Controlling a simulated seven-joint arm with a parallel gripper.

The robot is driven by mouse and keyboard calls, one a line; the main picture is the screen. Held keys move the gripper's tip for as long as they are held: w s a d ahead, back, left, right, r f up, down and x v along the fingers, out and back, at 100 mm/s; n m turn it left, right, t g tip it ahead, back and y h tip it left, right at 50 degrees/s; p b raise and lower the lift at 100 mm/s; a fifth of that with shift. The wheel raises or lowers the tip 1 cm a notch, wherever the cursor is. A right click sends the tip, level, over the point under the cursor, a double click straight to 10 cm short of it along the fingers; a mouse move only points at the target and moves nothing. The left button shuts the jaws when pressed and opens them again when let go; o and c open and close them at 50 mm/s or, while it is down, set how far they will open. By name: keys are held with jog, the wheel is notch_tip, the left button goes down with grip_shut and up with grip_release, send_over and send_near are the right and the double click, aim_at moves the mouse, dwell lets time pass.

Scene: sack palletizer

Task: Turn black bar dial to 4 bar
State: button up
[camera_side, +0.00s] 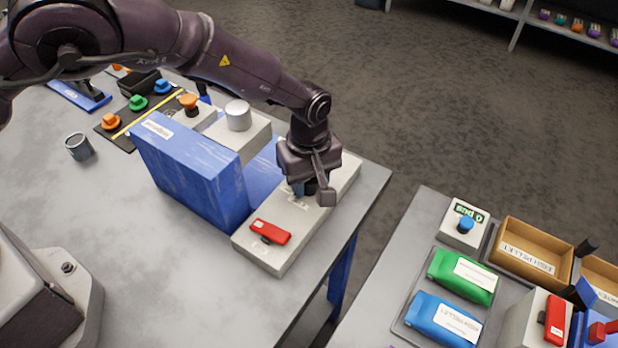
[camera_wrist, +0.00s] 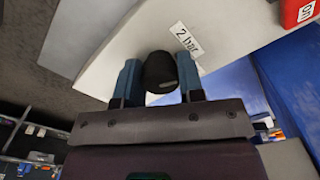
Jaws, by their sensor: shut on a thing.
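The black bar dial (camera_wrist: 160,72) shows in the wrist view between the two blue fingers of my gripper (camera_wrist: 159,78), which is shut on it. The dial sits on a pale grey panel (camera_wrist: 110,55). A white label reading "2 bar" (camera_wrist: 186,38) lies just beyond the dial. No "4 bar" label is visible. In the side view my gripper (camera_side: 310,188) points down onto the long grey panel (camera_side: 262,254), and it hides the dial there.
A red switch (camera_side: 270,231) sits on the near end of the same panel. A tall blue block (camera_side: 190,172) stands left of it. A grey box with a round white knob (camera_side: 238,115) is behind. A second table with a green sack (camera_side: 462,276) is at right, across a gap.

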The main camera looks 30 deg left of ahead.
jog(key=m, duration=0.5)
jog(key=shift+m, duration=0.3)
dwell(0.4)
jog(key=o, duration=0.9)
jog(key=shift+r, duration=0.15)
notch_tip(320, 180, up, 13)
jog(key=shift+f, duration=0.15)
jog(key=shift+m, duration=0.4)
